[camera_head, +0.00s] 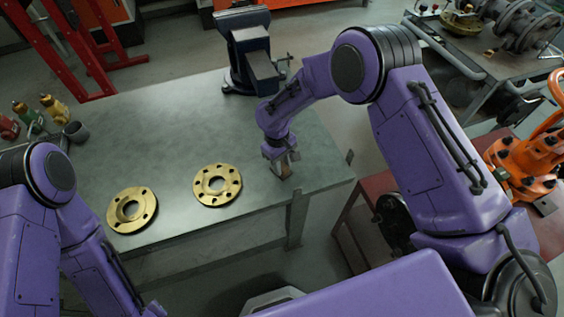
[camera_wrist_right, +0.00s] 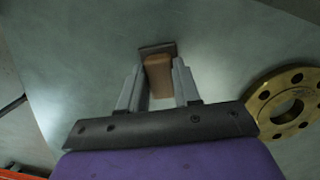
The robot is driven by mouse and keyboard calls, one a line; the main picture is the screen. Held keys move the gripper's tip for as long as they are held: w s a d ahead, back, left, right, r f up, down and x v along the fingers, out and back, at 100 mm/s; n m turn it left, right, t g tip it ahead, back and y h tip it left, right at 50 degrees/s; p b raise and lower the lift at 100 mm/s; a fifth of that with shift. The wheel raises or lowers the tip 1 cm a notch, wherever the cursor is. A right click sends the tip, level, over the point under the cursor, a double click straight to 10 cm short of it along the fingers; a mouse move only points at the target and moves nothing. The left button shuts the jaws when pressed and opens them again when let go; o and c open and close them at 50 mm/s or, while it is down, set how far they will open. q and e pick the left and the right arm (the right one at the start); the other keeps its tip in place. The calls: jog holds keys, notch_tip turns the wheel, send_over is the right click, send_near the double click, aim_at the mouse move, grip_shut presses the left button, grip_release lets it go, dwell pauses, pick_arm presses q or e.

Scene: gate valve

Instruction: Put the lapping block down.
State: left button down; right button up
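The lapping block (camera_wrist_right: 158,75) has a brown grip part and a dark flat plate at its far side. My right gripper (camera_wrist_right: 157,84) has its two grey fingers closed against the two sides of the brown part. In the head view the right gripper (camera_head: 284,170) points down near the right front part of the workbench (camera_head: 150,105), with the lapping block (camera_head: 285,175) small and partly hidden at its fingertips. I cannot tell whether the block touches the bench top. My left arm shows at the lower left, but its fingers are out of view.
Two brass flanges (camera_head: 217,185) (camera_head: 132,210) lie on the bench left of my right gripper. A vise (camera_head: 250,60) stands at the back edge. Bottles and a dark cup (camera_head: 76,131) stand at the left. The bench middle is clear.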

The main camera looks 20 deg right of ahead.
jog(key=o, duration=0.4)
jog(key=shift+c, duration=0.2)
jog(key=shift+r, duration=0.1)
jog(key=shift+r, duration=0.25)
notch_tip(320, 180, up, 12)
jog(key=w+b, duration=0.1)
jog(key=b, duration=0.1)
jog(key=shift+w+a+f+b, duration=0.2)
jog(key=shift+w+a+b, duration=0.15)
